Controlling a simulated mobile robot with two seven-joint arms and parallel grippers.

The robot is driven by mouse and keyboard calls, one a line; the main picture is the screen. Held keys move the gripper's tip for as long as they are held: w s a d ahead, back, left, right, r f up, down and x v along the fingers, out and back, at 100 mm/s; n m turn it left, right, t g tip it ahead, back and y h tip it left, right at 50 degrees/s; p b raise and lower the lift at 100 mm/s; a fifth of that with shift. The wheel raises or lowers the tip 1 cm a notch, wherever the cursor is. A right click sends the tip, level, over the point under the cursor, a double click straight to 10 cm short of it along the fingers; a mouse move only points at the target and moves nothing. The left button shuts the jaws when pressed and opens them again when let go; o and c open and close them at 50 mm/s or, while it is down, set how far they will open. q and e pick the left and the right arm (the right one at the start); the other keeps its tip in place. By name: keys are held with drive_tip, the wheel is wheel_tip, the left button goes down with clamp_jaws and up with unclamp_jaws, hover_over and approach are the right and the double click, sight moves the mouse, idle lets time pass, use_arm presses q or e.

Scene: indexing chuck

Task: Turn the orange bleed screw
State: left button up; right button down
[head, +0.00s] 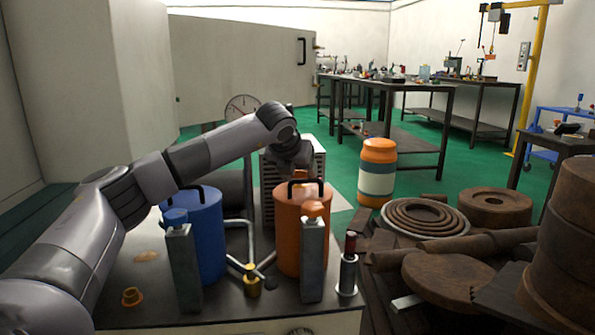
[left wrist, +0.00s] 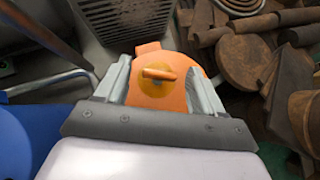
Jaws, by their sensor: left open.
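In the left wrist view an orange screw with a flat wing-shaped head (left wrist: 160,74) sits on a round yellow-orange disc, on top of a wider orange body. My left gripper (left wrist: 158,88) is open, with one finger on each side of the screw head and a gap on both sides. In the head view my left gripper (head: 297,163) points down at the top of the orange canister (head: 289,236). Its fingertips and the screw head cannot be made out there. My right gripper is in neither view.
A blue canister (head: 209,240) stands left of the orange one. A short red-topped post (head: 349,262) and rusty parts (head: 450,277) crowd the right. A louvred grey box (head: 310,152) stands behind.

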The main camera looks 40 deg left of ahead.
use_arm(q)
drive_tip(key=c, duration=1.1)
drive_tip(key=shift+o, duration=0.2)
